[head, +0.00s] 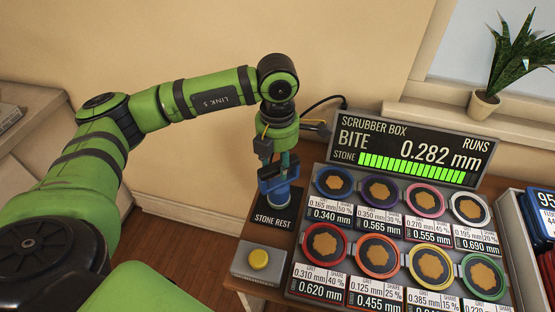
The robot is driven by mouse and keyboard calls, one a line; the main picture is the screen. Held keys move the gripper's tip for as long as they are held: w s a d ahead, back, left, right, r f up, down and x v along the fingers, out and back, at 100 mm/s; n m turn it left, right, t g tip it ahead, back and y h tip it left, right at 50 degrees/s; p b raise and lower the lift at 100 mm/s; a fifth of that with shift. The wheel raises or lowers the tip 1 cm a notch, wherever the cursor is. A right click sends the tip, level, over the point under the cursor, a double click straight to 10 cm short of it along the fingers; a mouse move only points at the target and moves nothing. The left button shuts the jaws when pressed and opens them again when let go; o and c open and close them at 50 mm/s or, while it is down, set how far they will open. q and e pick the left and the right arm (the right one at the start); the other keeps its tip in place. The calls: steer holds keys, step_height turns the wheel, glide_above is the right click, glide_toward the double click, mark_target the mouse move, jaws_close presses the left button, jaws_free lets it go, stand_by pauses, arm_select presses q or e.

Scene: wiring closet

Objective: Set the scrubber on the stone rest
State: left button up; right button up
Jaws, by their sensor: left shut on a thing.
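My left gripper (277,172) hangs down from the green arm at the picture's middle, with its fingers shut on the scrubber (281,194). The scrubber is blue, upright, and partly hidden by the fingers. Its lower end is at the dark stone rest (274,222), a small plate labelled "STONE REST" at the left edge of the table. I cannot tell whether the scrubber touches the plate or is just above it. My right gripper is not in view.
A yellow button (259,259) on a grey box stands in front of the rest. A panel of several coloured round pads (324,243) lies to the right, below a display (409,148) reading "BITE 0.282 mm". A potted plant (484,103) stands on the sill.

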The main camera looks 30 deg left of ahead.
arm_select(q)
steer(key=shift+f, duration=0.15)
steer(key=o, duration=1.1)
steer(key=shift+r, duration=0.2)
steer(key=shift+w+r, duration=0.1)
steer(key=shift+r, duration=0.1)
step_height(320, 180, up, 12)
steer(key=b, duration=0.3)
steer(key=shift+f, duration=0.2)
